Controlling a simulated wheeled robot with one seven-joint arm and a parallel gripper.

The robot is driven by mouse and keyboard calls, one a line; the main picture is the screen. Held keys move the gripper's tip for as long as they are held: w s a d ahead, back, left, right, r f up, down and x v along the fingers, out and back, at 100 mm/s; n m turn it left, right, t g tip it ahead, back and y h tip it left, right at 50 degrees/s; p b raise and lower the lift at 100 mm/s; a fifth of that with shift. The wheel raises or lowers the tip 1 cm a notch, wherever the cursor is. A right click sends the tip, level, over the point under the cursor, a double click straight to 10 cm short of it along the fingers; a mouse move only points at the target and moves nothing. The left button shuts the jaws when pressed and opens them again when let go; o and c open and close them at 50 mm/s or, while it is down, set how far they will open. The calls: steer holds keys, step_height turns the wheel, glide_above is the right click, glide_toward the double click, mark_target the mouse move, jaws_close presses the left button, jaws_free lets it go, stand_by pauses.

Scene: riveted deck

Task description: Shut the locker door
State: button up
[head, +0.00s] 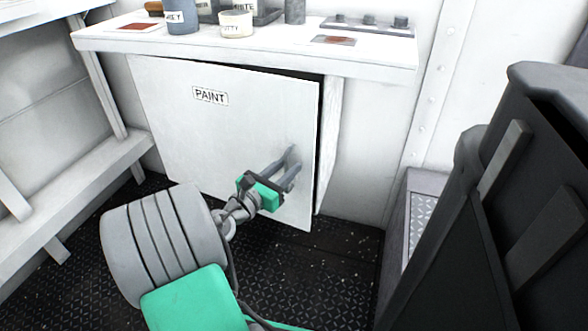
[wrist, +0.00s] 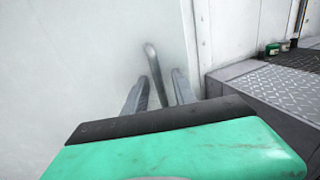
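The white locker door (head: 220,130), labelled PAINT, stands slightly ajar under the counter in the head view. A dark gap shows along its top and right edges. Its grey bar handle (head: 292,153) is near the right edge. It also shows in the wrist view (wrist: 153,65). My gripper (head: 284,175) is at the handle, low on the door's right side. In the wrist view my two fingers (wrist: 160,88) are apart, with the handle between them. Whether either finger touches the handle or the door, I cannot tell.
A white counter (head: 255,55) with paint pots runs above the door. A white bench (head: 75,180) stands at left. A dark grey container (head: 500,200) and a tread-plate step (head: 420,215) are at right. Dark deck floor lies below the door.

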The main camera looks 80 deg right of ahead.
jaws_close()
stand_by(1.4)
